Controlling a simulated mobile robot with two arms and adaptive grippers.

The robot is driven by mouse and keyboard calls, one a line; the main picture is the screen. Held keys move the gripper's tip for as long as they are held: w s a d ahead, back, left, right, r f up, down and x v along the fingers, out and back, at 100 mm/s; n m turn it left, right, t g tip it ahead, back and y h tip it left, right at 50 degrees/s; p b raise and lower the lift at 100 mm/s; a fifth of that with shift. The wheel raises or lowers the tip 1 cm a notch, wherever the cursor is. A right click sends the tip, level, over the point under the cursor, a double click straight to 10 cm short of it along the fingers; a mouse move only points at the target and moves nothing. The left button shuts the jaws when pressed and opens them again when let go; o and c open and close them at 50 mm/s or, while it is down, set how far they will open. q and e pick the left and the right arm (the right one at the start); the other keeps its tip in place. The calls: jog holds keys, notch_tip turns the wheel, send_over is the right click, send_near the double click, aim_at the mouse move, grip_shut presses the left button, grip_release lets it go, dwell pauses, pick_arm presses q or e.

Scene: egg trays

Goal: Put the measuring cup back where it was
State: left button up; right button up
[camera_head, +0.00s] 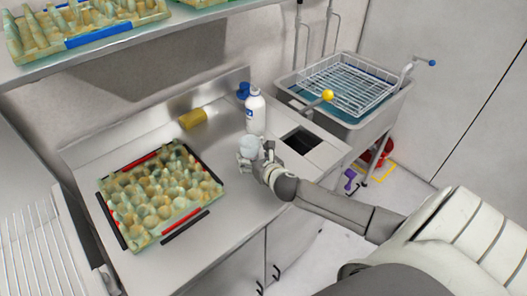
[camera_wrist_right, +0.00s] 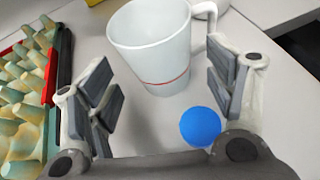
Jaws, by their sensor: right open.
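The measuring cup is a white cup with a thin red line and a handle. In the right wrist view the cup (camera_wrist_right: 155,45) stands upright on the counter, ahead of and between my open right gripper's fingers (camera_wrist_right: 160,95). Its handle is at the right, near the right finger. In the head view the cup (camera_head: 249,146) is on the steel counter (camera_head: 235,225), just beyond my right gripper (camera_head: 262,168), which partly hides it. I cannot tell whether a finger touches it. My left gripper is not in view.
A sink with a wire rack (camera_head: 348,85) is at the right. A blue ball (camera_wrist_right: 200,126) shows between the fingers.

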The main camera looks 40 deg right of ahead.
jog(key=b+v, duration=0.1)
jog(key=v, duration=0.8)
jog(key=shift+s+r, duration=0.15)
jog(key=shift+s, duration=0.25)
jog(key=shift+s+a, duration=0.1)
